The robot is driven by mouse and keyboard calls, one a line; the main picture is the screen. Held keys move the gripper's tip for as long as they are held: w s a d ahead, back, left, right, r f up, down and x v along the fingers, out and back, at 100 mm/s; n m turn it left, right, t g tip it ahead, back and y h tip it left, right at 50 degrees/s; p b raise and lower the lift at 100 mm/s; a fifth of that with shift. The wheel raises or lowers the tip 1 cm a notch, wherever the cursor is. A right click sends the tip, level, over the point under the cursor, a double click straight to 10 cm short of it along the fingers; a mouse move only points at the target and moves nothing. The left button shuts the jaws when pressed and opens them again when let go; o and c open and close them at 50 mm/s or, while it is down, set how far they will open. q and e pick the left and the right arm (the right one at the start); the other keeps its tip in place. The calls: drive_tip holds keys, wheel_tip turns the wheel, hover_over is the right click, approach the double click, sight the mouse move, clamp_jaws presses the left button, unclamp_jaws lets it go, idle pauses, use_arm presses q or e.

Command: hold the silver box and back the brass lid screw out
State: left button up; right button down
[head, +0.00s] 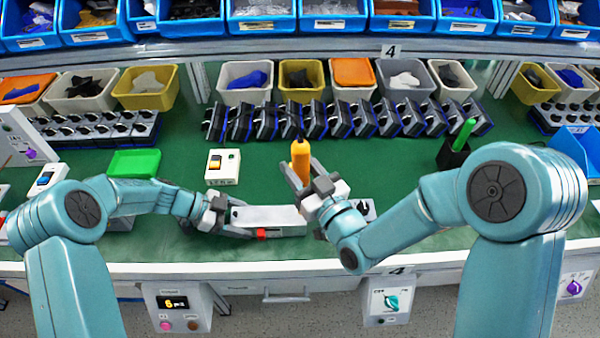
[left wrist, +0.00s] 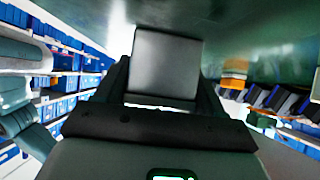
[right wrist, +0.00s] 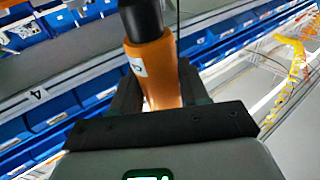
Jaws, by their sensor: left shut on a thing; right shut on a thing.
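The silver box (head: 268,216) lies near the front edge of the green bench. My left gripper (head: 232,217) is shut on its left end; in the left wrist view the box (left wrist: 165,62) shows as a grey block between the jaws. My right gripper (head: 302,180) is shut on an orange-handled tool (head: 300,158) with a dark upper end. The tool stands about upright by the box's right part; it also shows in the right wrist view (right wrist: 152,68). The tool's lower end is hidden behind my gripper. I cannot make out the brass lid screw.
A small red block (head: 262,234) sits at the box's front side. A white switch box (head: 222,167) and a green tray (head: 134,163) stand behind to the left. A black holder (head: 452,155) with a green stick stands at right. Rows of dark switches (head: 345,120) line the back.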

idle(0.3)
use_arm(q)
drive_tip(key=o, duration=1.6)
drive_tip(key=shift+a, duration=0.1)
